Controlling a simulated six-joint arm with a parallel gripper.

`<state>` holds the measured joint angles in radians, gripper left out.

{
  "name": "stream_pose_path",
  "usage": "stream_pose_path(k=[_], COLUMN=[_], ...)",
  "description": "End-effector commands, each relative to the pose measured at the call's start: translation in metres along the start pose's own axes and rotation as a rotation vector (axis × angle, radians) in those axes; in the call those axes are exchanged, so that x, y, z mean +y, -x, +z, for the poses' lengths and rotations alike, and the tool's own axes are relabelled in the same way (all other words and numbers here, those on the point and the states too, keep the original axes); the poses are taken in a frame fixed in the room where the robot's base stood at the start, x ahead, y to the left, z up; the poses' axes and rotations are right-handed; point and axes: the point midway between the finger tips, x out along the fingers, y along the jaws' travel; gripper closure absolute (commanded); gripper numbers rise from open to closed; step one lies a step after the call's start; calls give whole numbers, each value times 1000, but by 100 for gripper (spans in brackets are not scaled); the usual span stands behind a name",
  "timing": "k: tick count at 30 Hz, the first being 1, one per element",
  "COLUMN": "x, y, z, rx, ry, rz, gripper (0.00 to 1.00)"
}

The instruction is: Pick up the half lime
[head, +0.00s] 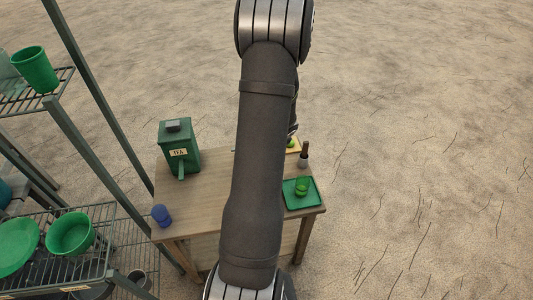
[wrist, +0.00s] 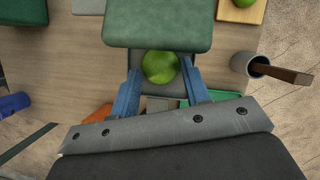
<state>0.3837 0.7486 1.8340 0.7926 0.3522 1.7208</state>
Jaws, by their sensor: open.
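In the wrist view my gripper (wrist: 161,75) is open, its two blue fingers spread on either side of a round green lime-like piece (wrist: 160,67). I cannot tell whether this piece is cut, or whether the fingers touch it. A dark green block (wrist: 157,25) lies just beyond it, close to the fingertips. Another green lime-like piece (wrist: 243,3) sits on a yellow board (wrist: 232,15), cropped by the top edge. The board also shows in the head view (head: 293,148), partly behind my arm. My arm hides the gripper and the middle of the table there.
A grey cup (wrist: 243,64) holding a brown-handled tool stands right of the gripper. A rack (head: 105,150) stands left.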

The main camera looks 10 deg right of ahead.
Motion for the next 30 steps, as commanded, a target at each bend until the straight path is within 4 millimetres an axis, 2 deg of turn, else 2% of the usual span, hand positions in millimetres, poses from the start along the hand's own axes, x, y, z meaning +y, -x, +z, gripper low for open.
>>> stream_pose_path(k=[8, 12, 13, 23, 30], x=[0, 0, 0, 0, 0], y=[-3, -3, -3, -1, 15], z=[0, 0, 0, 1, 8], rx=[0, 0, 0, -1, -3], ry=[0, 0, 0, 0, 1], rz=[-1, -1, -1, 0, -2], gripper=[57, 83, 85, 85, 85])
